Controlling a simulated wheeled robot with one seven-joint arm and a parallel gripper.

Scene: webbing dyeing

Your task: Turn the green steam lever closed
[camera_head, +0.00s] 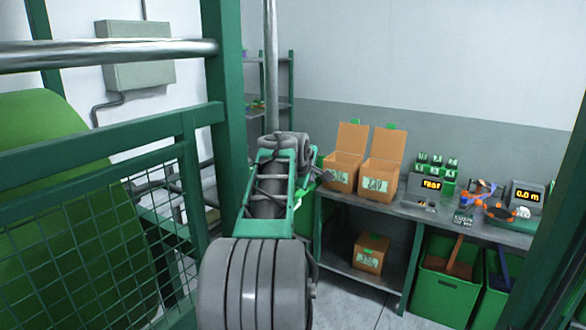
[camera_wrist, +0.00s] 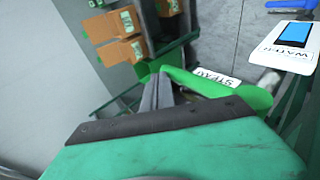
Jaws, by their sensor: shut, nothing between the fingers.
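The green steam lever (camera_wrist: 195,83) shows in the wrist view as a green bar with a white STEAM label (camera_wrist: 216,77). It runs from the middle to a rounded green part at the right, beside a metal pipe end. My gripper (camera_wrist: 160,78) is shut and empty, with its dark fingertips right by the lever's left end. I cannot tell whether they touch. In the head view my gripper is small and dark beyond the arm, left of the cardboard boxes, and I cannot make out the lever there.
A white WATER plate with a blue patch (camera_wrist: 291,42) is at the wrist view's upper right. A bench (camera_head: 400,212) with open cardboard boxes (camera_head: 380,178) stands at the right, green bins (camera_head: 445,292) below. A green mesh guard (camera_head: 150,200) and post (camera_head: 224,90) flank my arm at left.

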